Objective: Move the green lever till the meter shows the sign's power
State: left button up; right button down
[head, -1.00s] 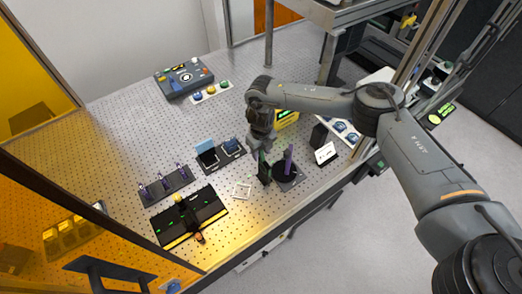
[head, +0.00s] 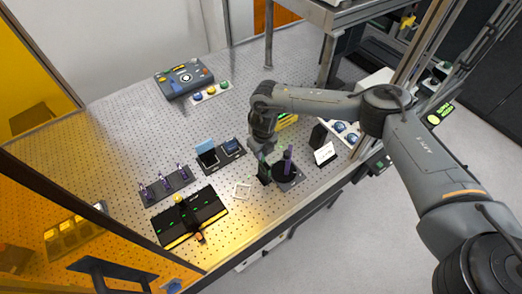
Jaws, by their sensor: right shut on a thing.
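My right gripper (head: 270,154) reaches down over the front right of the perforated table. It is shut on what looks like the green lever, which its fingers mostly hide. A purple upright piece (head: 288,159) on a dark round mount (head: 288,176) stands just right of the fingers. The meter, a yellow box with a green display (head: 287,121), is behind the wrist and partly covered by my arm; its reading is too small to tell. The sign, a small white card (head: 325,153), stands to the right; its text is not legible. My left gripper is not in view.
A black tray with green marks (head: 209,214) and a rack of purple pieces (head: 167,185) are at the left front. A dark holder (head: 221,153) stands left of the gripper. A grey control box (head: 184,79) is at the back.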

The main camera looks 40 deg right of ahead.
aim_at(264, 160)
jog(key=shift+s+t, duration=0.25)
jog(key=shift+t, duration=0.05)
jog(key=c, duration=1.1)
grip_release()
jog(key=shift+r, duration=0.1)
jog(key=shift+r, duration=0.6)
notch_tip(264, 160, up, 10)
jog(key=s, duration=0.1)
jog(key=shift+f+b, duration=0.25)
jog(key=shift+b, duration=0.2)
